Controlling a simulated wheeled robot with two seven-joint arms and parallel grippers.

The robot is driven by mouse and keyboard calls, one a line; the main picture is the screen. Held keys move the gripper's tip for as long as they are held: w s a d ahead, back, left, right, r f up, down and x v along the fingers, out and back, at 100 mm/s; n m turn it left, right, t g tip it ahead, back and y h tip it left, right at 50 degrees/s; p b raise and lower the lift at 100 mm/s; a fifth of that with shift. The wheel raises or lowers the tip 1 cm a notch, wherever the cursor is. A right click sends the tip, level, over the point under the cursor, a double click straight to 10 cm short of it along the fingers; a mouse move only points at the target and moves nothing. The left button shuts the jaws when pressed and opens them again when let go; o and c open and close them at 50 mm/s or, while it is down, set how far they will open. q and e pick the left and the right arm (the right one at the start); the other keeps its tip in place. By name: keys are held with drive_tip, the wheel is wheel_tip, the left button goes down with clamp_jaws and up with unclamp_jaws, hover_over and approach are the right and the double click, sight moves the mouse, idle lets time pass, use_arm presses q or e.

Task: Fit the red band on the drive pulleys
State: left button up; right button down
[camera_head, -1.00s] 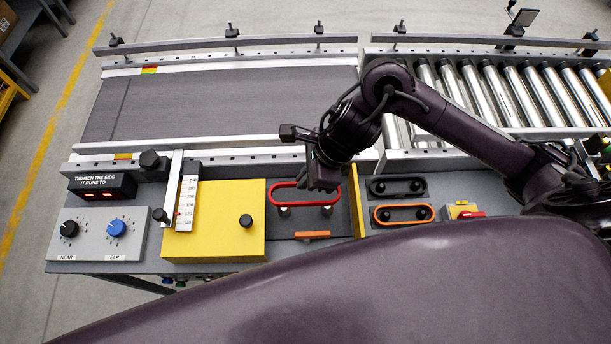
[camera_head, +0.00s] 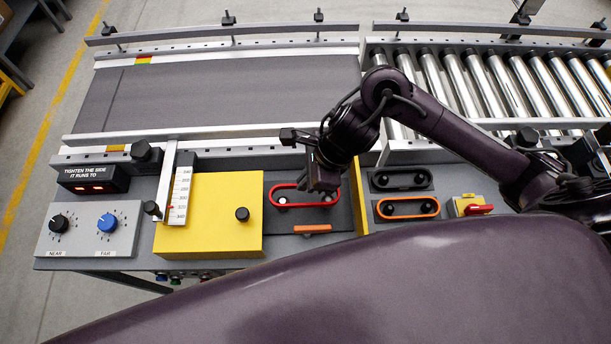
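The red band (camera_head: 290,206) is a long loop at the dark plate right of the yellow cover. The two drive pulleys (camera_head: 283,200) (camera_head: 327,198) show inside its outline; whether it is seated in their grooves I cannot tell. My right gripper (camera_head: 322,184) is over the right part of the band, appears shut on its far side, and hides that part. The fingertips are hard to make out. My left gripper is not in view.
An orange block (camera_head: 313,229) lies in front of the pulleys. A yellow divider (camera_head: 358,195) stands right of them, then a black band (camera_head: 400,180), an orange band (camera_head: 407,208) and a red-handled switch (camera_head: 470,206). The yellow cover (camera_head: 208,215) is at left.

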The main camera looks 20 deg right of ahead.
drive_tip(key=shift+b, duration=0.5)
idle(1.2)
drive_tip(key=shift+f+b, duration=2.25)
drive_tip(key=shift+b, duration=0.3)
drive_tip(key=c, duration=1.2)
unclamp_jaws()
drive_tip(key=shift+o, duration=0.2)
